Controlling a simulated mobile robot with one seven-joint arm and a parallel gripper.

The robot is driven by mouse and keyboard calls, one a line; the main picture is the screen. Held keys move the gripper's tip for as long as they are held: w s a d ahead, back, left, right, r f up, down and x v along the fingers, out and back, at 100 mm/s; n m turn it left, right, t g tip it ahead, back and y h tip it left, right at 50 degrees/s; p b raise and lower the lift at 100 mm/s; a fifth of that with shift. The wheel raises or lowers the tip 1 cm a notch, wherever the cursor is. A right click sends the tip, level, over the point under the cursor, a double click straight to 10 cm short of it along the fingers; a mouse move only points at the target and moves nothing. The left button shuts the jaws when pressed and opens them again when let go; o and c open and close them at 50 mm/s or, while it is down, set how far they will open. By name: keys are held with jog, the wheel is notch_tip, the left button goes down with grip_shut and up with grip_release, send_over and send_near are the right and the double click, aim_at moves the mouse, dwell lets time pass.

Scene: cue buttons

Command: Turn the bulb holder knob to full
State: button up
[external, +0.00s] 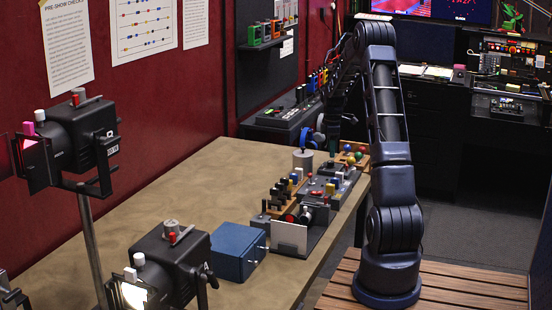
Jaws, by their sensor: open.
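My gripper (334,148) points down over the far right part of the workbench (190,185), in front of the wooden ball tray. It is open, small and partly lost against the dark background. A cluster of small devices with knobs and levers (318,192) stands on the bench's right side, below my gripper in the picture. I cannot tell which part is the bulb holder knob. Two black stage lamps stand at the left, an upper one (78,138) and a lower one (172,262), each with small knobs on top.
A blue box (238,251) sits on the bench's near edge. A grey cylinder (303,161) and a wooden tray of coloured balls (362,147) stand at the far end. A dark control console (290,118) is behind them. The bench's left and middle are clear.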

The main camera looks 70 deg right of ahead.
aim_at(331, 162)
jog(key=shift+f, duration=2.25)
jog(key=c, duration=1)
